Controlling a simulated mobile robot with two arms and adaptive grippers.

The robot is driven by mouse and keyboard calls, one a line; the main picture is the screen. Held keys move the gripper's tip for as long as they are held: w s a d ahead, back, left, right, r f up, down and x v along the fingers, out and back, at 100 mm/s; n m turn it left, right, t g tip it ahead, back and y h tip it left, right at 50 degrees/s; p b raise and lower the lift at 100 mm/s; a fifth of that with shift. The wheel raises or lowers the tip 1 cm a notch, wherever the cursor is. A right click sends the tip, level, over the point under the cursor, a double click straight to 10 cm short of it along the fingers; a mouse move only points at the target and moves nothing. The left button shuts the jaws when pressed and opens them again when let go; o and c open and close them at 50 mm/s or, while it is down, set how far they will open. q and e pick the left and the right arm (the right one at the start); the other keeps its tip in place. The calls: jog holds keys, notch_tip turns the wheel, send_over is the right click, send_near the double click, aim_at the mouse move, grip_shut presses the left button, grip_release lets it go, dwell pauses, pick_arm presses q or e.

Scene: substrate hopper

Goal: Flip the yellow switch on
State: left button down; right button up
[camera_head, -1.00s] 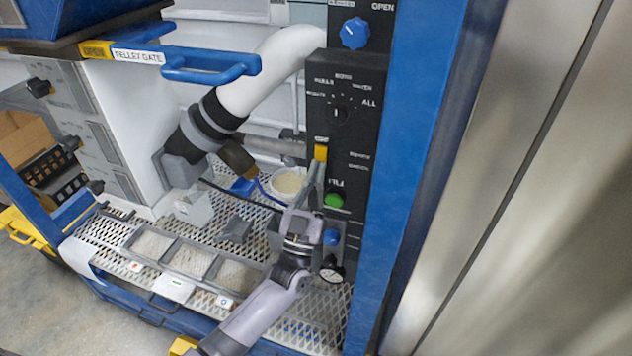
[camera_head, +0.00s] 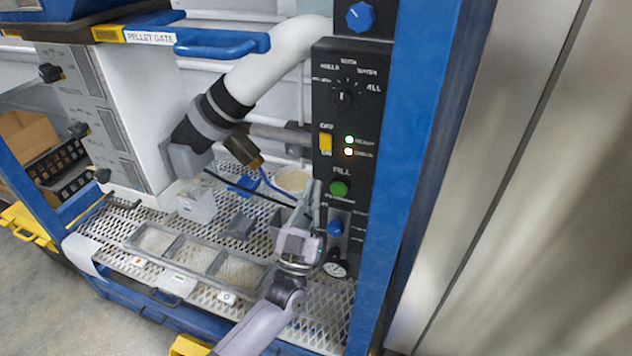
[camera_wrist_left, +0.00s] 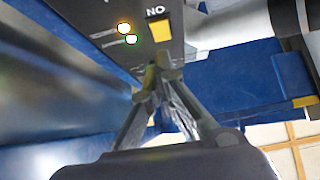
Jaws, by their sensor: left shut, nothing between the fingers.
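The yellow switch (camera_head: 325,142) sits on the black control panel (camera_head: 345,110), between the OFF label above and the ON label below. Two small lights beside it are lit, one green (camera_head: 349,139) and one orange (camera_head: 348,152). My left gripper (camera_head: 311,188) is shut and empty, with its fingertips below the switch and apart from it in the head view. My right gripper is not in view.
A blue post (camera_head: 425,150) stands right of the panel. A white pipe (camera_head: 265,65) and a tray with compartments (camera_head: 190,282) are to the left.

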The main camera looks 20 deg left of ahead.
pick_arm(q)
jog(key=b+v, duration=0.2)
jog(key=v, duration=0.4)
jog(key=shift+w+f, duration=0.2)
jog(key=shift+f, duration=0.2)
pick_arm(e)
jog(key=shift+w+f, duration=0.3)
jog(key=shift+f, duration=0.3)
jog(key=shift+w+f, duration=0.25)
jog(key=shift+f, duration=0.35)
pick_arm(q)
jog(key=shift+w+f, duration=0.1)
